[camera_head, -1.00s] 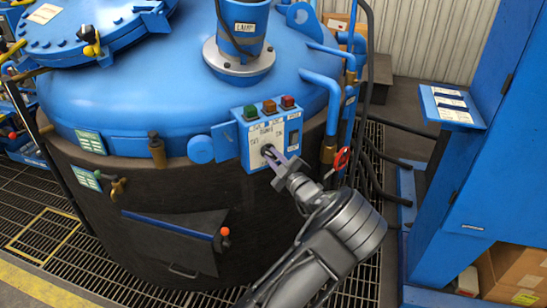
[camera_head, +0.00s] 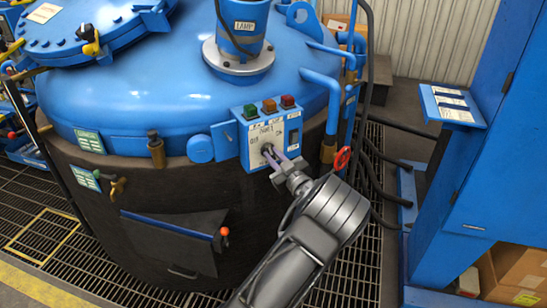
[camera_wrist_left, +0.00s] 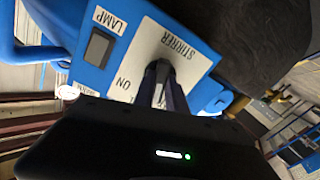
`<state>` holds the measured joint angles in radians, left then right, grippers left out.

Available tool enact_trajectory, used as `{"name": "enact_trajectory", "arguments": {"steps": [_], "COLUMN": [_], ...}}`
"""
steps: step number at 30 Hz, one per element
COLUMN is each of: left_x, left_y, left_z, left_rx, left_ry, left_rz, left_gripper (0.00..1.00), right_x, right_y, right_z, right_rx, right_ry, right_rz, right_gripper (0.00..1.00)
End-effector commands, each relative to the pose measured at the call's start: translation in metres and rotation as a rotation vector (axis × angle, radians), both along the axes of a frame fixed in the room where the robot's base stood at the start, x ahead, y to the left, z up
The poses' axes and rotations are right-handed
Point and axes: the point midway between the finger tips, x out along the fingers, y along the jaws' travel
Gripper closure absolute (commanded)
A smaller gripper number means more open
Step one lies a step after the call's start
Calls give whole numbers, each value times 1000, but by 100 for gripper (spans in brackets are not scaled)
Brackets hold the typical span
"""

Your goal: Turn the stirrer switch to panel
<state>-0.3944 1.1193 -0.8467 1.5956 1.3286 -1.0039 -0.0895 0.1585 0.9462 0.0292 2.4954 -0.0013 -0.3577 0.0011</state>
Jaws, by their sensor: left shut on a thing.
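The stirrer switch (camera_wrist_left: 165,67) is a small dark knob on a white label plate marked STIRRER and ON in the left wrist view. It sits on a blue control box (camera_head: 245,155) fixed to the side of the blue-topped furnace vessel. My left gripper (camera_head: 270,152) is shut on the knob, its two narrow fingers either side of it; it also shows in the left wrist view (camera_wrist_left: 158,75). The fingers hide most of the knob, so I cannot read its exact setting. My right gripper is not in view.
Green, orange and red buttons (camera_head: 270,106) top the box, and a dark lamp switch (camera_wrist_left: 97,47) sits beside the stirrer plate. A red-handled valve (camera_head: 342,158) and hanging hoses are close to the right of my wrist. A blue cabinet (camera_head: 490,180) stands farther right.

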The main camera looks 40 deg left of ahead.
Motion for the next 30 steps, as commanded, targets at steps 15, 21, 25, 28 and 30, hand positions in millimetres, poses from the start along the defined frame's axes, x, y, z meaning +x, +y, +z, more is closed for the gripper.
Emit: {"name": "enact_trajectory", "arguments": {"steps": [15,21,25,28,30], "left_x": [1,1,1,1,1], "left_y": [0,0,0,0,0], "left_z": [1,1,1,1,1], "left_rx": [127,138,138,138,138], "left_ry": [274,295,295,295,295], "left_rz": [-1,-1,-1,-1,-1], "left_gripper": [100,100,100,100,83], "right_x": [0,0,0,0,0], "right_y": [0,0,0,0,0], "right_z": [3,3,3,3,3], "right_rx": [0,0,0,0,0], "right_ry": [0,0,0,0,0], "right_rz": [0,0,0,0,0], "right_gripper": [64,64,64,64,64]}}
